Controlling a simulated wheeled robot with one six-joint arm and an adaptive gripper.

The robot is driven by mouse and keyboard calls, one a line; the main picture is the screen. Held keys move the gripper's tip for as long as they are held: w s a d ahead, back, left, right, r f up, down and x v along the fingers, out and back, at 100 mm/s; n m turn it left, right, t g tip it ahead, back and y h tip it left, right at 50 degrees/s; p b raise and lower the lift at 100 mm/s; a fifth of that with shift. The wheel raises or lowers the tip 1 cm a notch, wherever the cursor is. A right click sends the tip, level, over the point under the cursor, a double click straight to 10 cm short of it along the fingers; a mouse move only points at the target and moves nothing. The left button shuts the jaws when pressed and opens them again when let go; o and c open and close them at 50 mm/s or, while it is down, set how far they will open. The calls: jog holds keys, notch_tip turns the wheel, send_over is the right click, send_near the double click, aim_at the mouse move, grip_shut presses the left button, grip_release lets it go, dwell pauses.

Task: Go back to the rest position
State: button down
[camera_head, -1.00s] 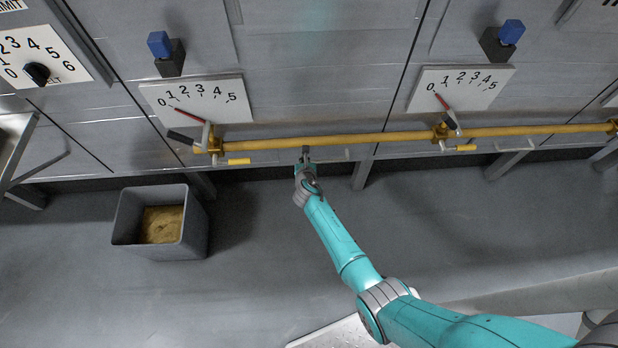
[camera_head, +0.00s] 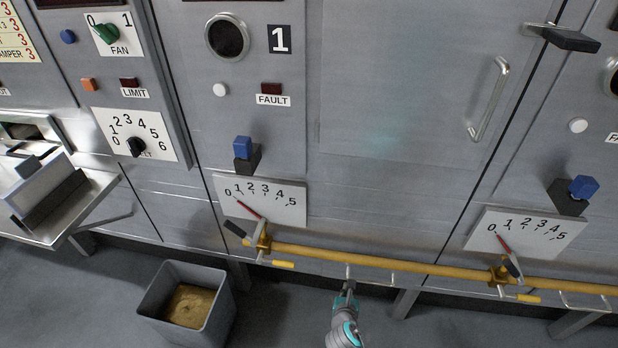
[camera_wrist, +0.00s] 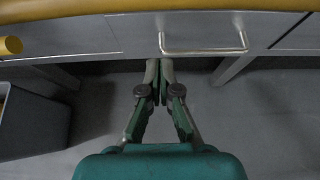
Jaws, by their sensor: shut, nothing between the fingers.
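My gripper (camera_head: 347,289) is low in the head view, just in front of the lower edge of the cabinet front and below the yellow pipe (camera_head: 360,260). Its fingers are shut with nothing between them. The wrist view also shows the closed fingers (camera_wrist: 160,68), pointing at the cabinet base beside a metal bar handle (camera_wrist: 205,50). Whether the fingertips touch the handle I cannot tell. Most of my arm is outside the head view.
A grey bin (camera_head: 187,304) with sandy material stands on the floor at left. Dial plates (camera_head: 262,199) with red pointers sit above the pipe. A metal tray (camera_head: 60,205) juts out at far left. Floor around my gripper looks clear.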

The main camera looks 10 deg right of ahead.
jog(key=shift+s, duration=0.1)
jog(key=s+r+m+t+y, duration=0.15)
jog(key=s+m, duration=0.55)
jog(key=s, duration=0.7)
jog(key=s+r+m+g+y, duration=0.1)
jog(key=s+r+m+y, duration=0.1)
jog(key=s+m, duration=0.85)
jog(key=s+r+m+t, duration=0.3)
jog(key=s+r+m, duration=1.2)
jog(key=s+r, duration=0.5)
notch_tip(320, 180, up, 4)
jog(key=shift+s+a+r, duration=0.15)
jog(key=shift+s+r, duration=0.05)
jog(key=shift+s, duration=0.1)
